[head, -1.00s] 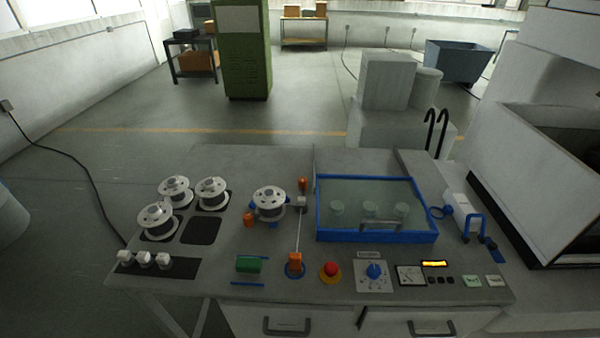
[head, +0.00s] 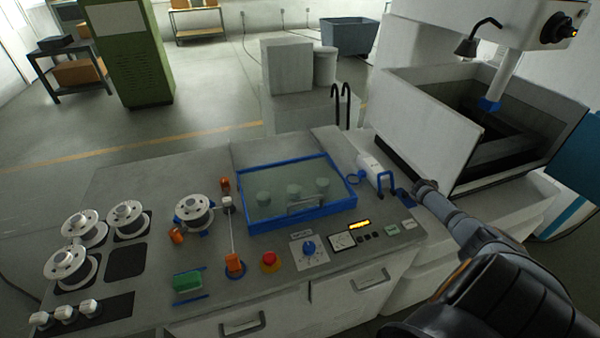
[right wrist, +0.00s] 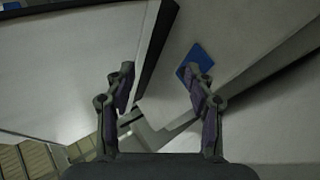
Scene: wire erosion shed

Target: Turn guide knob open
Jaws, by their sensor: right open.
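The console (head: 140,165) carries a blue round knob (head: 309,248) on a white dial plate. An orange knob (head: 234,263) stands on a blue base, with a thin line running up from it. Other orange pieces (head: 225,184) stand beside a spool. I cannot tell which is the guide knob. My right arm comes in from the right, its far end (head: 428,188) over the console's right end. In the right wrist view, my right gripper (right wrist: 159,75) is open and empty, with a blue patch (right wrist: 198,60) beyond its right finger. My left gripper is out of view.
A blue-framed clear lid (head: 296,190) covers a bay. A white bottle-like piece (head: 369,168) with a blue handle lies near my arm. A red button (head: 269,260) sits beside the dial. The machine's white tank wall (head: 425,120) rises behind my arm.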

